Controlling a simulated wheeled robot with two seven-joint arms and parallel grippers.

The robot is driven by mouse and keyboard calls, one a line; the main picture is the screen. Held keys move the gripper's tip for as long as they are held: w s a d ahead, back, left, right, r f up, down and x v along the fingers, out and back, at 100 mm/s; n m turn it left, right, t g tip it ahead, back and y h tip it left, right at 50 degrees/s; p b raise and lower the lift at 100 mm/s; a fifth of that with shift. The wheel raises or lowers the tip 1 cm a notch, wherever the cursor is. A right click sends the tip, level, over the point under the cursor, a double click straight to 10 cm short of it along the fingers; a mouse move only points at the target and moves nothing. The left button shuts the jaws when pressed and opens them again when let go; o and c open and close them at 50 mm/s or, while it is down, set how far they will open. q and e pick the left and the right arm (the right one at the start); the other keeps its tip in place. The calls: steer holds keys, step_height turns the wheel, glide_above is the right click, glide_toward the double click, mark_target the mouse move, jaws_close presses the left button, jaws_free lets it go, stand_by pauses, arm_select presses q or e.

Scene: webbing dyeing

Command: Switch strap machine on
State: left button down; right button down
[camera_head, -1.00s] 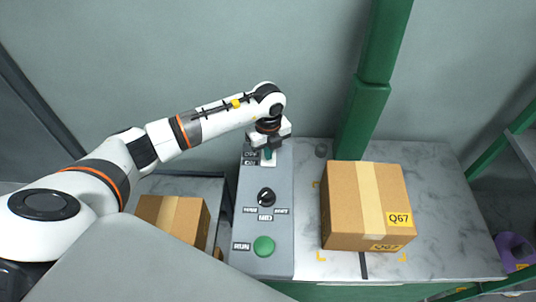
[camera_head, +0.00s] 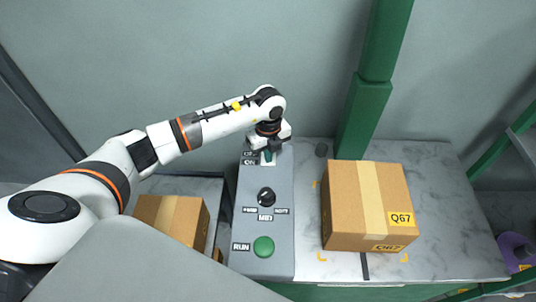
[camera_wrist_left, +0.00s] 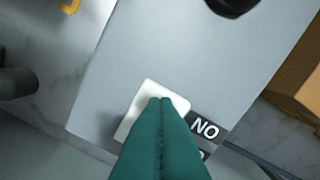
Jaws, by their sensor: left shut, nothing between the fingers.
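The strap machine's grey control panel (camera_head: 280,185) stands in the middle of the head view. At its far end is a white switch (camera_head: 268,160) with OFF and ON labels beside it; in the left wrist view the white switch plate (camera_wrist_left: 146,108) is partly hidden behind the fingers. My left gripper (camera_head: 267,156) is shut and empty, its green fingertips pointing down over the switch. The fingertips (camera_wrist_left: 163,102) overlap the switch plate in the wrist view; I cannot tell whether they touch it. My right gripper is not in view.
A black knob (camera_head: 266,196) and a green RUN button (camera_head: 263,246) sit nearer on the panel. A cardboard box (camera_head: 352,200) stands on the marble-look table right of it, another box (camera_head: 184,219) to the left. A green post (camera_head: 362,115) rises behind.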

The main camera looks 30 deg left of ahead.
arm_select(q)
steer(key=shift+f, duration=0.25)
steer(key=shift+r, duration=0.1)
steer(key=shift+r+p, duration=2.7)
steer(key=shift+r, duration=0.8)
steer(key=shift+f, duration=0.1)
